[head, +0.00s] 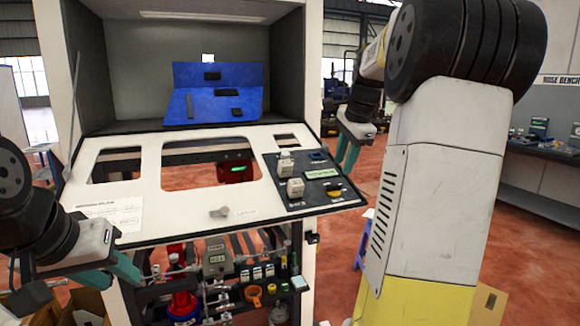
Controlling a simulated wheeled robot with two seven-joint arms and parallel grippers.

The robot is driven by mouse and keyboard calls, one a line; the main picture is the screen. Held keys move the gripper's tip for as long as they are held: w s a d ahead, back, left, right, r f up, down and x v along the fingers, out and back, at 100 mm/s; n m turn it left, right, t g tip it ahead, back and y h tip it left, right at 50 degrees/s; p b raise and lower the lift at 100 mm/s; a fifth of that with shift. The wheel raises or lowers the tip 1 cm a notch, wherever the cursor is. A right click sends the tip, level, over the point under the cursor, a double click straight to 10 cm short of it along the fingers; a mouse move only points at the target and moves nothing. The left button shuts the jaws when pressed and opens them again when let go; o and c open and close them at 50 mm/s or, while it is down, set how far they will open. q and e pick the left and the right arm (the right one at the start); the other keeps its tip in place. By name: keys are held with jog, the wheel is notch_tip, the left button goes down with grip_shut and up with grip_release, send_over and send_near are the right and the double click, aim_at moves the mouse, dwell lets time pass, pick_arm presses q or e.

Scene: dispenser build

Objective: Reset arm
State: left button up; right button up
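My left gripper (116,275) is at the lower left, in front of the left end of the sloped white panel (180,222). Its teal fingers look apart, with nothing seen between them. My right gripper (348,154) hangs fingers-down to the right of the cabinet, clear of the panel. Its two teal fingers show a narrow gap and hold nothing that I can see. The upper part of my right arm fills much of the right side of the view and hides what is behind it.
A blue board (217,95) with dark pieces stands inside the grey cabinet recess. A black control plate (310,182) with switches is on the panel's right. Bottles and fittings crowd the shelf below. A workbench (550,152) stands far right. Reddish floor (335,245) is open beside the cabinet.

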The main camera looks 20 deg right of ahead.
jog(key=shift+s, duration=0.1)
jog(key=s+a+f+n+t+y, duration=0.1)
jog(key=s+a+f+n, duration=0.3)
jog(key=s+a+n, duration=0.5)
jog(key=s+a+f+n+y, duration=0.1)
jog(key=s+a+f+n, duration=0.3)
jog(key=s+a+n, duration=0.5)
jog(key=s+a, duration=0.3)
jog(key=s, duration=0.1)
jog(key=shift+s+a+t, duration=0.15)
jog(key=shift+a+t, duration=0.25)
jog(key=shift+d, duration=0.15)
